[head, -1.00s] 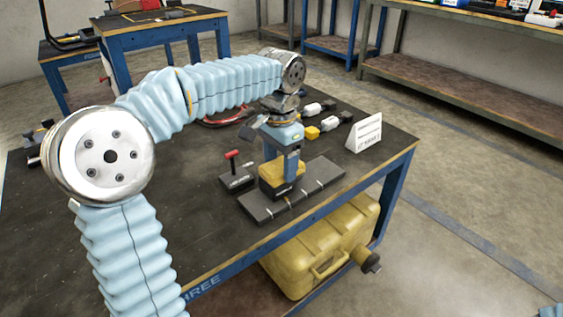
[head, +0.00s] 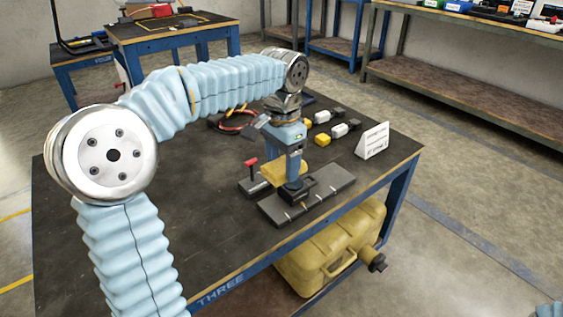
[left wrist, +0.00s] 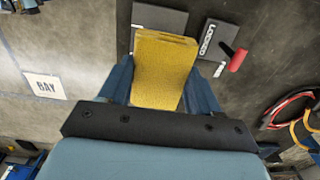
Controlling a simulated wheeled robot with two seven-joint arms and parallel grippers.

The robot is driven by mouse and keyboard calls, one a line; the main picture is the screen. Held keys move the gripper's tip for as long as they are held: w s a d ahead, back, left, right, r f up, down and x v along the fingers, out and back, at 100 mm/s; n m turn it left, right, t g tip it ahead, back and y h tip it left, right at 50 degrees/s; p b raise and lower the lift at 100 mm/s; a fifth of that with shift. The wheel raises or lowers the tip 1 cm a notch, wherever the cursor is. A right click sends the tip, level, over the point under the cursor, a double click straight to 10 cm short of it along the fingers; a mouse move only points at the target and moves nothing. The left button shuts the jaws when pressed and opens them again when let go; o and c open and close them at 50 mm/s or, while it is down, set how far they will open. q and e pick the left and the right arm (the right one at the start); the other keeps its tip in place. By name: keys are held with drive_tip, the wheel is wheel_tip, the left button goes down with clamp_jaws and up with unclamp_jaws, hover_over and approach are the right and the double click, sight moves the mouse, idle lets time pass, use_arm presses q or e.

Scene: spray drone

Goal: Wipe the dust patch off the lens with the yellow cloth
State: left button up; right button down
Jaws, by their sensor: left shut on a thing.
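My left gripper (head: 291,168) points down over the workbench and is shut on the yellow cloth (head: 273,174). In the left wrist view the yellow cloth (left wrist: 164,68) fills the space between the two blue fingers. In the head view the cloth is left of a small black block (head: 297,190) on a dark grey slab (head: 325,191). I cannot tell whether the cloth touches anything below. I cannot make out the lens or the dust patch. My right gripper is not in view.
A block marked LOCKED with a red lever (head: 251,166) stands left of the slab. The bench's left part is clear.

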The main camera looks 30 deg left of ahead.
use_arm(q)
drive_tip(key=shift+r+p, duration=0.35)
drive_tip(key=shift+r, duration=0.35)
drive_tip(key=shift+s+r, duration=0.1)
drive_tip(key=shift+r, duration=0.9)
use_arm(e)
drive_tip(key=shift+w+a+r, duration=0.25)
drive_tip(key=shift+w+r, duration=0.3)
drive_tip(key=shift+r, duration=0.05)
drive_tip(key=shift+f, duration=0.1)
